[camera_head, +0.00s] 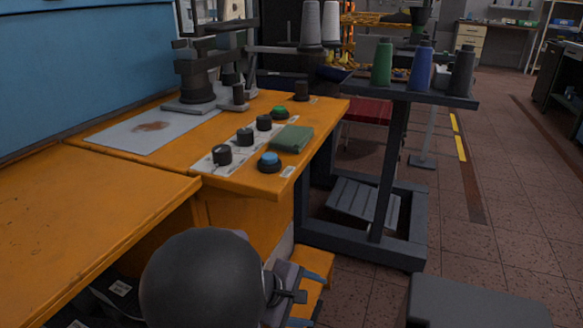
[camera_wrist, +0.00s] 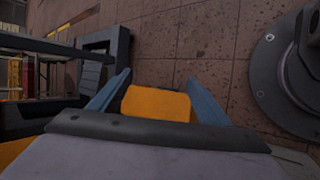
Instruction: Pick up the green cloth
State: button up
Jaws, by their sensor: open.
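The green cloth (camera_head: 292,139) lies folded flat on the orange worktop (camera_head: 250,182), near its right edge. It is between the blue button (camera_head: 269,162) and the green button (camera_head: 280,112). My gripper (camera_head: 303,309) is low in front of the table, below the worktop and well away from the cloth. In the wrist view my gripper (camera_wrist: 157,86) has its two blue fingers spread apart with nothing held between them. An orange surface shows beyond the fingers there. The cloth is not in the wrist view.
Several black knobs (camera_head: 245,137) stand left of the cloth. A dark stand (camera_head: 440,97) with thread spools (camera_head: 381,62) is to the right. A grey metal sheet (camera_head: 143,131) lies at the left. Floor (camera_head: 500,220) is open at right.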

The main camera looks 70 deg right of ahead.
jog(key=s+d+r+g+p, duration=0.1)
jog(key=s+d+r+p, duration=0.15)
jog(key=s, duration=0.45)
jog(key=s+d+r+g+h+p, duration=0.1)
jog(key=s+r, duration=0.2)
jog(key=s, duration=0.5)
jog(key=s+d+r+g+p, duration=0.2)
jog(key=s+r, duration=0.1)
jog(key=s, duration=0.4)
notch_tip(320, 180, up, 37)
jog(key=m+t+y+p, duration=0.4)
jog(key=m+t+p, duration=0.85)
jog(key=p, duration=2.65)
send_over(291, 133)
jog(key=a, duration=0.4)
jog(key=m+g, duration=0.3)
jog(key=g, duration=0.1)
jog(key=shift+d+r+m, duration=0.2)
jog(key=shift+d+m, duration=0.05)
jog(key=shift+d+p+x, duration=0.15)
jog(key=shift+x, duration=1.7)
jog(key=shift+d+p+x, duration=0.15)
jog(key=shift+x, duration=1.7)
jog(key=shift+r, duration=0.15)
